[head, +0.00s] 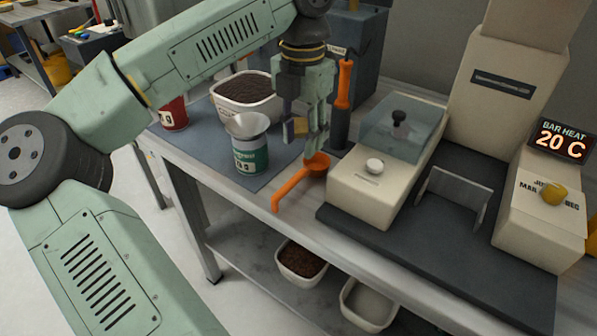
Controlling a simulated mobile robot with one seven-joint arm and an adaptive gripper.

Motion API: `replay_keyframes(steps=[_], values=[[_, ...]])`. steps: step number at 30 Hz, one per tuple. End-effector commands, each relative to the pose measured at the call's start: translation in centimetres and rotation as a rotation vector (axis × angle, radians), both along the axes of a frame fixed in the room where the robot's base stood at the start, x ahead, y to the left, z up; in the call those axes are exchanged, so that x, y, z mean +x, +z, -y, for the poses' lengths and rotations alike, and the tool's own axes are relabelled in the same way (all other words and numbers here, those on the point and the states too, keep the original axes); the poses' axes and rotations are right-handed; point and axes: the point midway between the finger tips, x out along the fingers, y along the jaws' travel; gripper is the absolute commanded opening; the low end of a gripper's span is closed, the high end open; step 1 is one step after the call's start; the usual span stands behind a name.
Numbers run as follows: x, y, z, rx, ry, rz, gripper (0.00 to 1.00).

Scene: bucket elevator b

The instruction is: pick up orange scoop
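The orange scoop (296,182) lies on the bench near its front edge, left of the cream machine. Its bowl is at the back and its handle points toward the front left, with the end at the bench edge. My gripper (306,138) points down above the scoop's bowl. Its two fingers are apart and I see nothing held between them. From this view I cannot tell whether a fingertip touches the bowl, which one finger partly overlaps.
A green-labelled can with a funnel (249,145) stands left of the scoop. Behind are a white tub of dark pellets (245,103), a red container (174,114) and an upright orange-handled tool (343,85). The cream machine (375,190) is close on the right. Two tubs stand on the lower shelf.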

Motion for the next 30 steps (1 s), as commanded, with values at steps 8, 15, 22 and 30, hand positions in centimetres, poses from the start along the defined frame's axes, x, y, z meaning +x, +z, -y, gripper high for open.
replay_keyframes(steps=[8, 15, 22, 30], values=[[-0.1, -4.0, 0.1, -0.007, -0.004, -0.001, 0.35], [-0.1, -6.1, -0.1, -0.008, -0.006, -0.004, 0.35], [0.0, -9.2, -0.2, -0.009, -0.006, -0.001, 0.35], [0.1, -9.6, -0.2, -0.008, -0.005, 0.001, 0.35]])
